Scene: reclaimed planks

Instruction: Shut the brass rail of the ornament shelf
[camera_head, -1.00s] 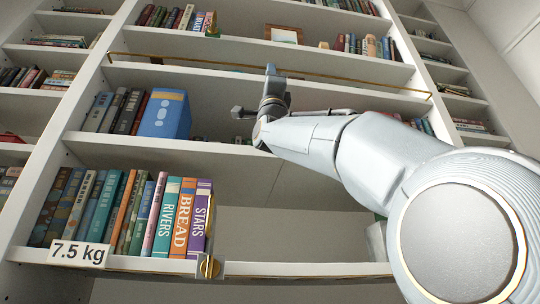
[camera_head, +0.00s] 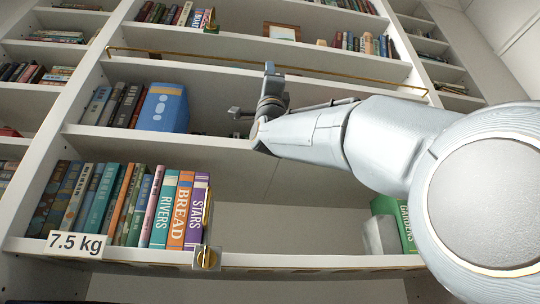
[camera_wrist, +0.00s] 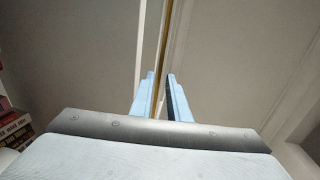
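The brass rail (camera_head: 180,58) is a thin bar across the front of an upper shelf bay, joined to the case at both sides. In the wrist view the rail (camera_wrist: 164,40) runs away from me, in line with the gap between my fingers. My gripper (camera_head: 269,70) is at the rail's middle, and one finger crosses it in the head view. In the wrist view my gripper's fingers (camera_wrist: 161,75) stand apart on either side of the rail's line. I cannot tell whether they touch it.
Below, a blue box file (camera_head: 163,108) stands beside books. A lower shelf holds a row of books (camera_head: 125,207), a "7.5 kg" label (camera_head: 76,244), a brass fitting (camera_head: 207,257) and a green book (camera_head: 406,225) at right. The middle of that shelf is bare.

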